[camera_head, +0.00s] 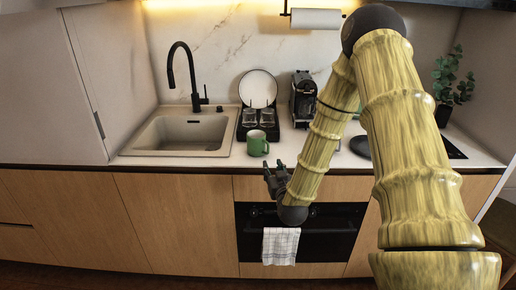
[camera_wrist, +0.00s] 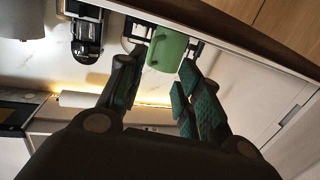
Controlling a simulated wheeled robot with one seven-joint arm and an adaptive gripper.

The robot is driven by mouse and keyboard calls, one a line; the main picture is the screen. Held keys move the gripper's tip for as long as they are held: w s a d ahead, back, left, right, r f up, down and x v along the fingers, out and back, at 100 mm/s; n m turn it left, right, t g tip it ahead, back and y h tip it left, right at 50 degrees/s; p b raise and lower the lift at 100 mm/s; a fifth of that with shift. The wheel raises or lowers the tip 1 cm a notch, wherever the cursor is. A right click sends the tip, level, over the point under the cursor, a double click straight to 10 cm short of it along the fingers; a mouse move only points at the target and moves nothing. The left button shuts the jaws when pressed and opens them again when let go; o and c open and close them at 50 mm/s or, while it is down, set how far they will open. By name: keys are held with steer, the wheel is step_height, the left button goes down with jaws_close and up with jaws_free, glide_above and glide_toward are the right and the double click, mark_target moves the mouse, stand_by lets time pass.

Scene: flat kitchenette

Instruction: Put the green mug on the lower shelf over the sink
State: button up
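The green mug (camera_head: 257,147) stands upright on the counter near its front edge, to the right of the sink, with its handle toward the right. My gripper (camera_head: 274,168) is just in front of the counter edge, below and slightly right of the mug, and apart from it. In the wrist view, the mug (camera_wrist: 166,52) shows beyond the fingertips, between the lines of the two fingers. My gripper (camera_wrist: 158,78) is open and empty there, with green finger pads. The sink (camera_head: 185,133) is at the left. The lower shelf over it cannot be made out.
A dark dish rack (camera_head: 243,130) with glasses and a white plate (camera_head: 258,88) stands behind the mug. A coffee machine (camera_head: 303,98) is right of it. A black faucet (camera_head: 194,80) rises behind the sink. A towel (camera_head: 281,246) hangs on the oven front (camera_head: 335,232).

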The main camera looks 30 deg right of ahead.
step_height(320, 180, up, 3)
steer(key=d, duration=0.2)
steer(key=p, duration=0.4)
glide_toward(259, 145)
steer(key=shift+t+h, duration=0.4)
steer(key=shift+w+d, duration=2.4)
steer(key=shift+d, duration=0.25)
jaws_close()
steer(key=shift+r, duration=0.1)
